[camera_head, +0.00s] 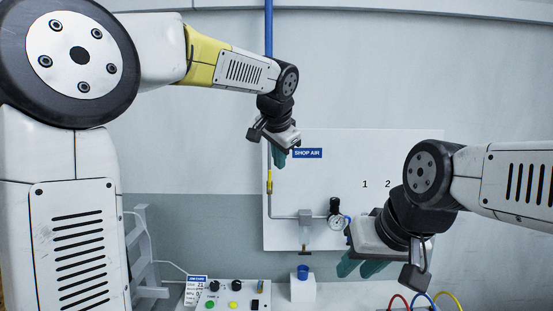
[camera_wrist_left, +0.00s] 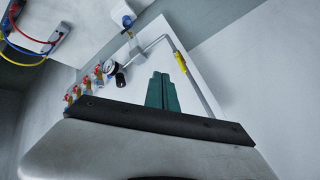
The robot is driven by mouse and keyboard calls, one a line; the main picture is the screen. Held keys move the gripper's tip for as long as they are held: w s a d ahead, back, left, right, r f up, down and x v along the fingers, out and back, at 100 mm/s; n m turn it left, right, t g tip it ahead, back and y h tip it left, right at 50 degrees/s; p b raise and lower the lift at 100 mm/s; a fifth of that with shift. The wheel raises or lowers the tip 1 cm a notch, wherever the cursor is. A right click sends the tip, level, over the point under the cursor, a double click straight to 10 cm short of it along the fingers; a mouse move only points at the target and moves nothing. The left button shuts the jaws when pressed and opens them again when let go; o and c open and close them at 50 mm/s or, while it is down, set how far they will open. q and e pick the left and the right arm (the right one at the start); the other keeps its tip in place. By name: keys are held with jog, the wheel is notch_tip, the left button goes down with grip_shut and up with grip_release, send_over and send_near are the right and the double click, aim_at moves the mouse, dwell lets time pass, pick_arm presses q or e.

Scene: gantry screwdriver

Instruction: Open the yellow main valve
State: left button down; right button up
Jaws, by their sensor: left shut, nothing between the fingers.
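The yellow main valve (camera_head: 269,182) is a small yellow piece on the thin vertical pipe at the left edge of the white panel. Its long side runs along the pipe, but it is too small to tell its handle setting. My left gripper (camera_head: 280,159) is shut and empty, above and slightly right of the valve in the head view. Its green fingers (camera_wrist_left: 163,92) show pressed together in the left wrist view. My right gripper (camera_head: 359,268) is at the lower right, its green fingers apart and empty.
The white panel (camera_head: 320,180) carries a "SHOP AIR" label (camera_head: 307,153) and a gauge (camera_head: 338,221). Below stand a control box (camera_head: 222,293) with buttons and a white block with a blue cup (camera_head: 303,271). Red-handled fittings (camera_wrist_left: 98,70) line the panel in the left wrist view.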

aim_at(270, 176)
pick_arm(q)
jog(key=w+a+f, duration=0.1)
jog(key=w+f, duration=0.4)
jog(key=w, duration=0.2)
jog(key=shift+w+a+f, duration=0.2)
jog(key=shift+a, duration=0.2)
jog(key=shift+w+a, duration=0.3)
jog(key=shift+a, duration=0.3)
jog(key=shift+r, duration=0.1)
jog(key=shift+d, duration=0.1)
